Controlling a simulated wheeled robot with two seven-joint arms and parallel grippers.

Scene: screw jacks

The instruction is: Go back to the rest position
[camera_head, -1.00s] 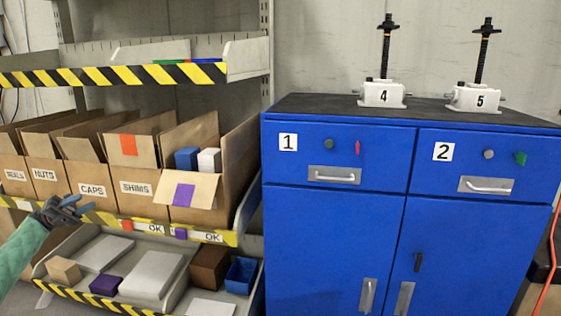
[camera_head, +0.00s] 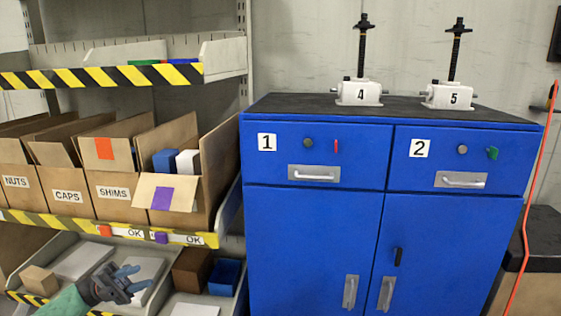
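My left gripper (camera_head: 121,284) is at the lower left, in front of the bottom shelf bin. Its blue fingers look apart, with nothing seen between them. My green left forearm comes in from the bottom edge. My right gripper is out of view. Two white screw jacks with black threaded spindles, jack 4 (camera_head: 359,93) and jack 5 (camera_head: 449,96), stand upright on the black top of the blue cabinet (camera_head: 311,230).
Cardboard boxes marked NUTS, CAPS (camera_head: 67,194) and SHIMS (camera_head: 113,191) stand on the middle shelf. The box beside SHIMS holds a blue and a white block. The bottom bin (camera_head: 226,300) holds several blocks. An orange cable (camera_head: 530,200) hangs at the right.

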